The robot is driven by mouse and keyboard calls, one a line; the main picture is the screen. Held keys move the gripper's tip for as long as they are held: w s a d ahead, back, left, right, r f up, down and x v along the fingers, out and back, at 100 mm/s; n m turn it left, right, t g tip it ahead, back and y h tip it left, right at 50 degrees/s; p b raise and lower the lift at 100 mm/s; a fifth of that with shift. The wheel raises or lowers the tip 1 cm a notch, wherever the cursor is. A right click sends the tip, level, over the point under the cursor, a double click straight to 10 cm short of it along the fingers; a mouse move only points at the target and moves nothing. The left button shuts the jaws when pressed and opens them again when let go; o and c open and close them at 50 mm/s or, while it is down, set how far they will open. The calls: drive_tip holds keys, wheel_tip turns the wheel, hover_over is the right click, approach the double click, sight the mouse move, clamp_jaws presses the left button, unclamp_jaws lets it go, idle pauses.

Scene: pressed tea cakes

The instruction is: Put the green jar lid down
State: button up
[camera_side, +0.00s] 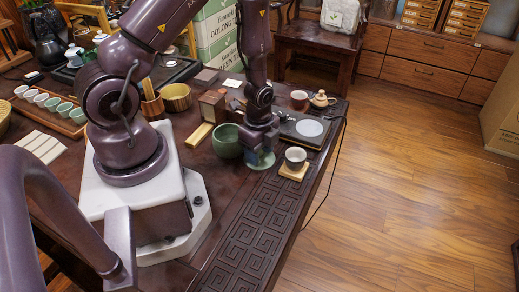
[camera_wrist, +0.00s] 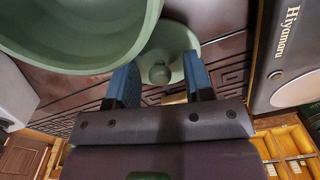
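The green jar lid (camera_wrist: 177,38) shows in the wrist view as a pale green disc with a round knob, its knob side toward the camera. My gripper (camera_wrist: 160,62) is open, its two blue fingers spread on either side of the knob with gaps between. In the side view the lid (camera_side: 260,161) is directly below my gripper (camera_side: 258,150), at the edge of the dark carved runner. The fingers partly hide it there, and I cannot tell exactly how it meets the surface.
A green bowl (camera_side: 227,141) stands close at the left of my gripper. The carved runner (camera_side: 245,235) is clear toward the front.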

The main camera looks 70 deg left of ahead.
drive_tip(key=d+r+n+t, duration=0.1)
drive_tip(key=d+r+n, duration=0.15)
drive_tip(key=r, duration=1.05)
drive_tip(key=d+r+n+t, duration=0.2)
drive_tip(key=r+n, duration=0.1)
drive_tip(key=r, duration=1)
drive_tip(key=s+d+r+n+t, duration=0.2)
drive_tip(key=s+d+r+n, duration=0.2)
drive_tip(key=s+r+n, duration=0.2)
drive_tip(key=v, duration=0.3)
drive_tip(key=shift+d, duration=0.35)
drive_tip(key=shift+n, duration=0.25)
drive_tip(key=shift+c, duration=0.4)
